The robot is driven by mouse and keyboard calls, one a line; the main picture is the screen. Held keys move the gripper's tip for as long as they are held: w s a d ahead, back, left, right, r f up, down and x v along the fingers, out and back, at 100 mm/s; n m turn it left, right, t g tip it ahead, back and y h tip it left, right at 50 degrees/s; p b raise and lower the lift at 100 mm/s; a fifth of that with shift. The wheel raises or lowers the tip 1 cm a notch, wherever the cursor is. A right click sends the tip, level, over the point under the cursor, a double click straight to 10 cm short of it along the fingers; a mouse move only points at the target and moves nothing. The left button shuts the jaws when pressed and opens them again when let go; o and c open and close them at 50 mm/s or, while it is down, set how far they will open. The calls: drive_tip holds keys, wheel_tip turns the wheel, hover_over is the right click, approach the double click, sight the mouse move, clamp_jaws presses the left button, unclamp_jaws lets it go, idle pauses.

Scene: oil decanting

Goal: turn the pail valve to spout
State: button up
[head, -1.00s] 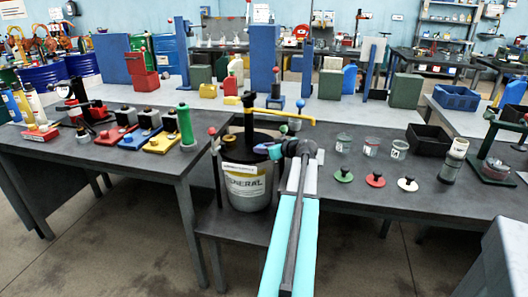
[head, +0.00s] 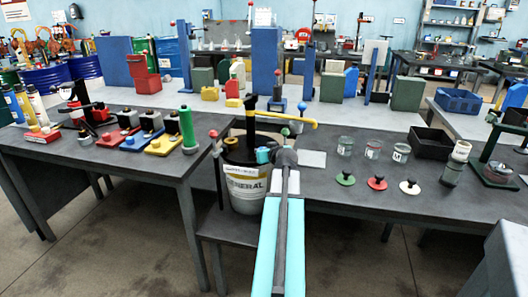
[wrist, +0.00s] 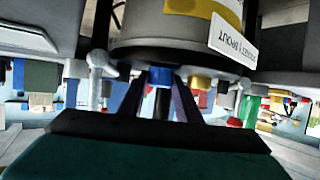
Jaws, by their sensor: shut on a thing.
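The white pail (head: 245,187), labelled GENERAL, stands on a low grey shelf between two tables. A black pump with a long yellow spout arm (head: 290,116) rises from its dark top. My arm reaches to the pail's right side, and its wrist hides my fingers in the head view. In the wrist view the pail (wrist: 160,45) appears upside down, with a white label (wrist: 232,42) on it. My gripper (wrist: 160,92) is shut on a small blue-capped piece with a dark stem (wrist: 161,77), apparently the valve handle, close to the pail. Which way the valve points cannot be told.
A red-knobbed rod (head: 214,134) stands left of the pail and a green-knobbed one (head: 285,132) behind my wrist. Glass jars (head: 373,149), coloured lids (head: 377,183) and a black bin (head: 431,142) lie on the right table.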

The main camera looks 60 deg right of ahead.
drive_tip(key=o, duration=1.1)
drive_tip(key=shift+c, duration=0.2)
drive_tip(key=shift+s+a, duration=0.1)
drive_tip(key=b+v, duration=0.2)
drive_tip(key=v, duration=0.8)
drive_tip(key=shift+s+a+b, duration=0.25)
drive_tip(key=shift+s+b, duration=0.15)
drive_tip(key=b, duration=0.3)
drive_tip(key=shift+s+a+r, duration=0.15)
drive_tip(key=shift+s+r, duration=0.05)
drive_tip(key=shift+s, duration=0.05)
drive_tip(key=b, duration=0.2)
drive_tip(key=s+b, duration=0.1)
drive_tip(key=b, duration=0.1)
drive_tip(key=shift+a+r, duration=0.2)
drive_tip(key=shift+a, duration=0.2)
drive_tip(key=shift+s+a+r+b, duration=0.15)
drive_tip(key=shift+a+r+b, duration=0.1)
drive_tip(key=shift+b, duration=0.4)
